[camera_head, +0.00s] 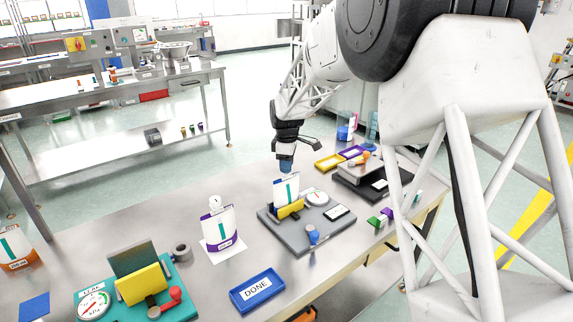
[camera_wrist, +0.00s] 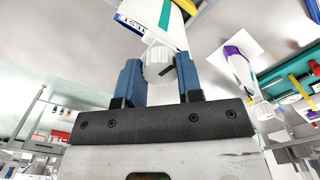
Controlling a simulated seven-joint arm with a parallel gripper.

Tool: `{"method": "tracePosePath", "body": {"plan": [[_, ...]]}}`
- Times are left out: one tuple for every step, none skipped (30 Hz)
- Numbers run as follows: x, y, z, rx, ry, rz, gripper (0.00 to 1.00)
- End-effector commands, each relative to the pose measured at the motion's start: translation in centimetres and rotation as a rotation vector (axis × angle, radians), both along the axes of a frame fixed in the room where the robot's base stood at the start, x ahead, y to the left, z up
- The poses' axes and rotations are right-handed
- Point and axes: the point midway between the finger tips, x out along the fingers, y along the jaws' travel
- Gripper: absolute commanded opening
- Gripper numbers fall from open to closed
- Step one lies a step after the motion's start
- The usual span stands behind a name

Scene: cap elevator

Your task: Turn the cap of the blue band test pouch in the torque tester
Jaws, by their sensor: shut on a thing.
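The pouch (camera_head: 287,189), white with a teal stripe, stands upright in the yellow clamp (camera_head: 290,209) of the torque tester (camera_head: 290,240), a grey base with a dial, a display and a blue knob. In the wrist view the pouch (camera_wrist: 150,14) shows a blue edge; its lower band is hidden by the clamp in the head view. My gripper (camera_head: 286,165) points down over the pouch's top. In the wrist view its blue fingers are shut on the white ribbed cap (camera_wrist: 158,63), one on each side. The cap is hidden in the head view.
A purple-band pouch (camera_head: 219,230) stands left of the tester. A teal leak tester (camera_head: 85,305) with a yellow clamp is at front left, beside a blue DONE tray (camera_head: 258,292). An orange-band pouch (camera_head: 17,247) is at far left. Yellow (camera_head: 329,162) and purple trays lie behind.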

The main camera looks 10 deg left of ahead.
Motion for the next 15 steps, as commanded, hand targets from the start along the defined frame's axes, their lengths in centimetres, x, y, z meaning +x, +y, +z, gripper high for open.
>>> {"method": "tracePosePath", "body": {"plan": [[-0.02, -0.02, -0.04, 0.000, 0.001, 0.000, 0.10], [-0.02, -0.03, -0.04, 0.000, 0.001, 0.000, 0.10], [-0.02, -0.03, -0.04, 0.000, 0.001, 0.000, 0.10], [-0.03, -0.03, -0.04, 0.000, 0.001, 0.000, 0.10], [-0.03, -0.03, -0.04, 0.000, 0.001, 0.000, 0.10], [-0.03, -0.03, -0.04, 0.000, 0.001, 0.000, 0.35], [-0.03, -0.03, -0.04, 0.000, 0.001, 0.000, 0.40], [-0.03, -0.03, -0.05, 0.000, 0.001, 0.000, 0.44], [-0.03, -0.03, -0.04, 0.000, 0.001, 0.000, 0.50], [-0.03, -0.03, -0.04, 0.000, 0.001, 0.000, 0.55], [-0.03, -0.03, -0.03, 0.000, 0.001, 0.000, 0.60], [-0.03, -0.03, -0.03, 0.000, 0.001, 0.000, 0.60], [-0.03, -0.03, -0.03, 0.000, 0.001, 0.001, 0.60], [-0.03, -0.02, -0.03, 0.000, 0.001, 0.001, 0.60], [-0.03, -0.03, -0.02, 0.000, 0.001, 0.001, 0.60]]}}
